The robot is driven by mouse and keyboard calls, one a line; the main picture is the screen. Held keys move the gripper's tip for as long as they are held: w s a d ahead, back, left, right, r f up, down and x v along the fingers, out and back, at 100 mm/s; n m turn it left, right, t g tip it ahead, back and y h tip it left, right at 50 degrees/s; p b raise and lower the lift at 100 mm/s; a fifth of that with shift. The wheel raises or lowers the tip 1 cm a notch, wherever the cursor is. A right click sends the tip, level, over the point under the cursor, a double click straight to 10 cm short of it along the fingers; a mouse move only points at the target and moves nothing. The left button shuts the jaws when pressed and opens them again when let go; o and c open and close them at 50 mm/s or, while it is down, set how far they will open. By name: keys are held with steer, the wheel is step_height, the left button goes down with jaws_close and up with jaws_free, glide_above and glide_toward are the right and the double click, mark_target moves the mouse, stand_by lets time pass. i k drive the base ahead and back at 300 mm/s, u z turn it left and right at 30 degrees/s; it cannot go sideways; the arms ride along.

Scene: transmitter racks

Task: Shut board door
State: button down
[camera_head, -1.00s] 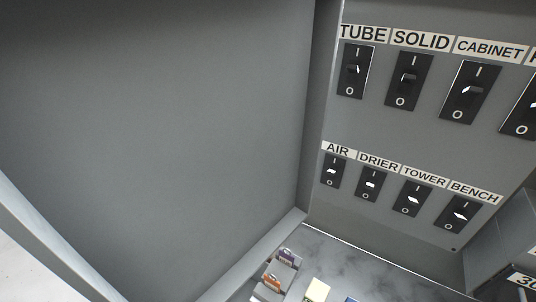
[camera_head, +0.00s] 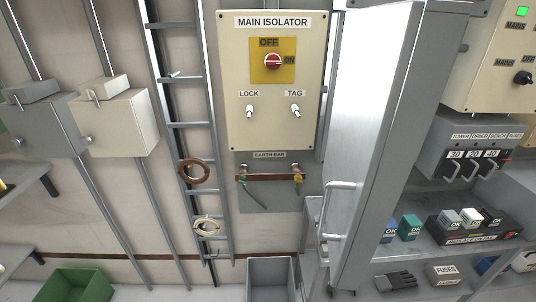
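The board door, a tall grey metal panel (camera_head: 375,130), stands open right of the middle, seen at a steep angle. Its bar handle (camera_head: 340,215) is on the lower part of its left-facing side. The labelled switches of the board do not show now; the door may be hiding them. My gripper is not in view.
A cream main isolator box (camera_head: 240,110) with a red knob is on the wall left of the door. An earth bar (camera_head: 270,177) is below it. A grey bin (camera_head: 271,280) stands below.

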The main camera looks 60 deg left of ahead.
mark_target(396, 59)
steer(key=k, duration=0.6)
steer(key=u, duration=1.45)
steer(key=i, duration=0.5)
steer(key=k, duration=1.2)
steer(key=u, duration=0.9)
steer(key=i, duration=1.35)
steer(key=u, duration=0.2)
